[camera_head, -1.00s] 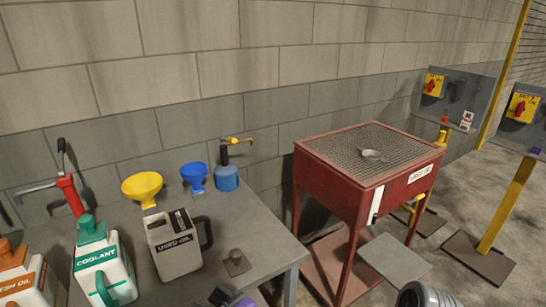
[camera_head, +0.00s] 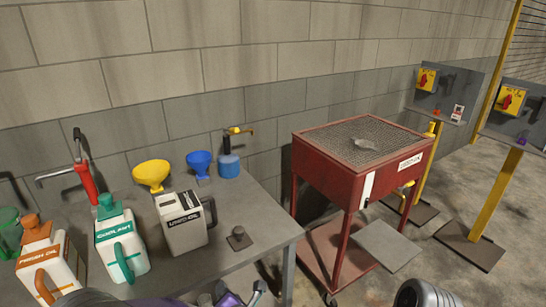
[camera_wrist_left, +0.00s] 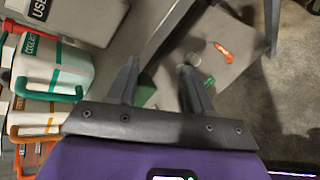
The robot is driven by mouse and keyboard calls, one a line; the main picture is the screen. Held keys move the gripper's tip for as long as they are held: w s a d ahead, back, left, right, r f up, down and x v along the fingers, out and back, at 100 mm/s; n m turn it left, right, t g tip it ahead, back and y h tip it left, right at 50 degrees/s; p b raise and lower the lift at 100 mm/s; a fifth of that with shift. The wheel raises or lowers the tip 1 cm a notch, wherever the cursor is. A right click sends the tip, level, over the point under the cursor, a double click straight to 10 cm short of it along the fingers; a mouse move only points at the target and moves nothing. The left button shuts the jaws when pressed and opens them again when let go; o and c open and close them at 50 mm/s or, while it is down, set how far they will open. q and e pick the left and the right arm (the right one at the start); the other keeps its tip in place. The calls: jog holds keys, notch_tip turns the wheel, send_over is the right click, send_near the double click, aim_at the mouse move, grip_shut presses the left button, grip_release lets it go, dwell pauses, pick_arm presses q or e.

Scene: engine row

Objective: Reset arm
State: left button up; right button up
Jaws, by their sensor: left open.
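My left gripper (camera_head: 236,294) is at the bottom edge of the head view, near the front edge of the grey workbench, with its purple body partly cut off. In the left wrist view its two dark fingers (camera_wrist_left: 160,82) are apart with nothing held between them. Beyond them lie a small green thing (camera_wrist_left: 146,90) and an orange thing (camera_wrist_left: 224,52), lower down. My right gripper is not in view.
The bench (camera_head: 258,225) holds a used oil jug (camera_head: 185,225), coolant jug (camera_head: 121,245), fresh oil jug (camera_head: 42,262), yellow funnel (camera_head: 151,173) and blue funnel (camera_head: 199,162). A red parts cart (camera_head: 335,172) stands to the right. Grey floor lies beyond it.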

pick_arm(q)
notch_tip(320, 180, down, 10)
jog(key=f+m+g+h, duration=0.1)
jog(key=m+g+h, duration=0.15)
jog(key=m, duration=0.55)
jog(key=s+d+f+m+g+h+p, duration=0.1)
jog(key=s+f+m+g+h, duration=0.5)
jog(key=s+f+m, duration=0.9)
jog(key=s+m+g, duration=0.2)
jog(key=s+m, duration=0.1)
jog(key=s, duration=0.1)
jog(key=shift+s+d+f+p, duration=0.3)
jog(key=shift+s+d+f, duration=0.1)
